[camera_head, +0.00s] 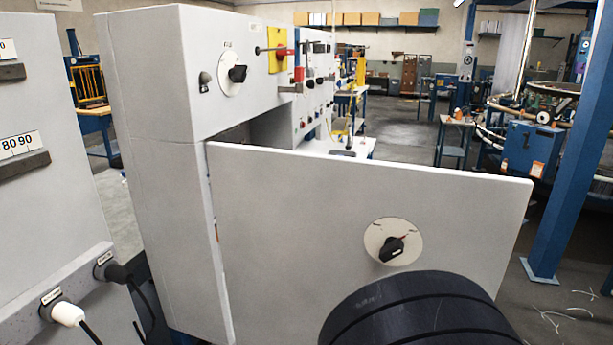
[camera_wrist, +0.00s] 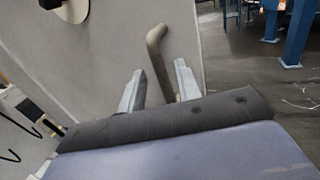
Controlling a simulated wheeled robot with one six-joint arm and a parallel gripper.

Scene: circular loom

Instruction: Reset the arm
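My gripper (camera_wrist: 160,72) shows in the wrist view with its two pale fingers spread apart. A bent grey-brown handle (camera_wrist: 156,45) on the grey panel appears between the fingers, with gaps on both sides. I cannot tell how deep it sits between them. In the head view, a dark rounded part of my arm (camera_head: 420,312) covers the bottom right, in front of the lower panel. My gripper and the handle are hidden in that view.
The grey panel (camera_head: 300,230) carries a round dial with a black knob (camera_head: 393,248). Behind it stands the grey cabinet (camera_head: 150,150) with switches. Plugs and cables (camera_head: 68,312) are at lower left. A blue post (camera_head: 571,140) stands right, with open floor (camera_head: 520,300) between.

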